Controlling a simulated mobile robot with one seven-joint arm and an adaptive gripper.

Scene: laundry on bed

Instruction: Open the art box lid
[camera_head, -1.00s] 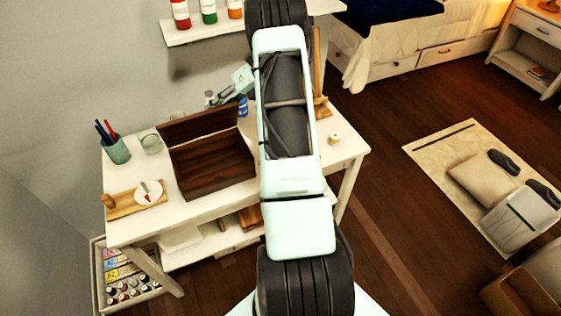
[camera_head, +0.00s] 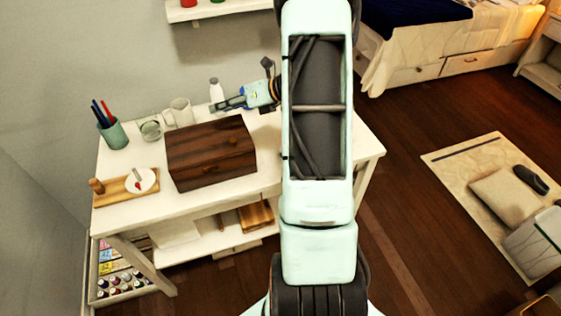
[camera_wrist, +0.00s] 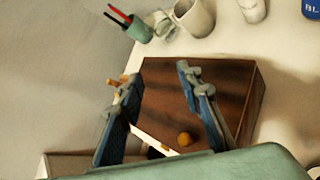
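The art box (camera_head: 212,152) is a dark brown wooden box on the white table. Its lid (camera_head: 208,137) is down and the box looks closed. It also shows in the wrist view (camera_wrist: 235,88), with a round knob (camera_wrist: 185,139) on its near face. My gripper (camera_head: 224,105) is behind and above the box's back edge in the head view, apart from the lid. In the wrist view my gripper (camera_wrist: 155,78) has its two blue-grey fingers spread wide, with nothing held between them. My arm hides part of the table right of the box.
A pen cup (camera_head: 113,133), a glass jar (camera_head: 150,130), a white mug (camera_head: 180,112) and a white bottle (camera_head: 216,92) stand left of and behind the box. A wooden tray (camera_head: 112,193) with a white dish (camera_head: 141,180) lies left. The table's front edge is clear.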

